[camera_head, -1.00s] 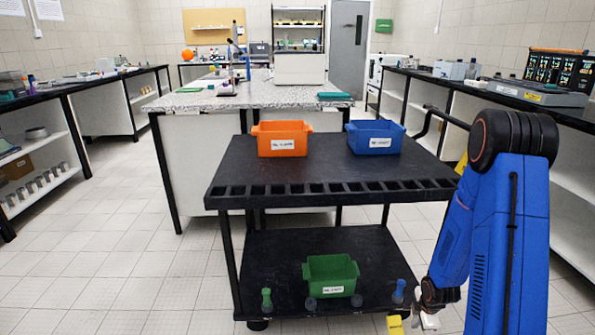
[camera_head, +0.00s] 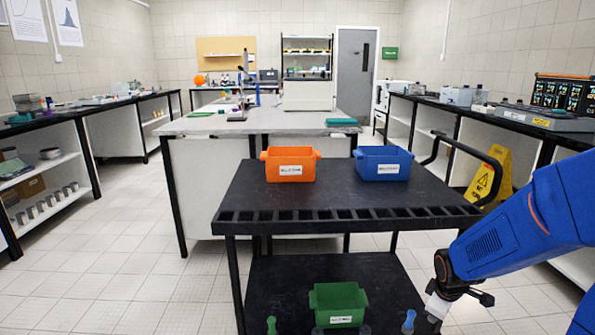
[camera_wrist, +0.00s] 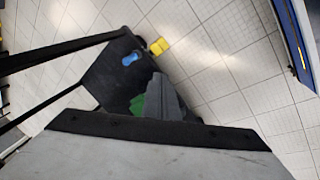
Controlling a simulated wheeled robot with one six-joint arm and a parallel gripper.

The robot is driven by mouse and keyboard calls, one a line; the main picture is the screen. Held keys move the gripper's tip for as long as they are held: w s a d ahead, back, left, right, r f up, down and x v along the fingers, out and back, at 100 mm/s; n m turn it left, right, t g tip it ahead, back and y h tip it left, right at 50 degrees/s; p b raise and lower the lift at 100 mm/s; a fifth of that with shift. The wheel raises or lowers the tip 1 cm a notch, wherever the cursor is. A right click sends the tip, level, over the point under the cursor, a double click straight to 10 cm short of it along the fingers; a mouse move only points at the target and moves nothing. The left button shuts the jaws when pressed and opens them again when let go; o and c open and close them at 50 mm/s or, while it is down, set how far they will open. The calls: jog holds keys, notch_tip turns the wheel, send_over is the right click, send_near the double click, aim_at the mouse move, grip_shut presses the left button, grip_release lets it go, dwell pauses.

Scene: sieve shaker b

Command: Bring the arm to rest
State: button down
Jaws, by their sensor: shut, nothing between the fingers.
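My blue arm (camera_head: 515,222) comes in from the right in the head view, bent down beside the right side of the black cart. My gripper (camera_head: 436,308) hangs low near the cart's lower right corner, pointing down; its tips are small there. In the wrist view, the grey fingers (camera_wrist: 158,88) are together with nothing between them. Behind them are the cart's lower shelf (camera_wrist: 104,78) and part of a green bin (camera_wrist: 138,106).
An orange bin (camera_head: 290,165) and a blue bin (camera_head: 383,163) stand on the cart's top (camera_head: 335,192). The green bin (camera_head: 338,305) and small bottles stand below. A yellow floor sign (camera_head: 488,178) is behind the cart's right side. Floor left of the cart is open.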

jog(key=s+a+r+m, duration=0.4)
jog(key=s+r, duration=0.4)
jog(key=s, duration=0.3)
jog(key=s+a+r+m+t+y, duration=0.1)
jog(key=s+a+r+m, duration=0.4)
jog(key=s+r, duration=0.4)
jog(key=shift+s+a+r, duration=0.2)
jog(key=shift+s, duration=0.7)
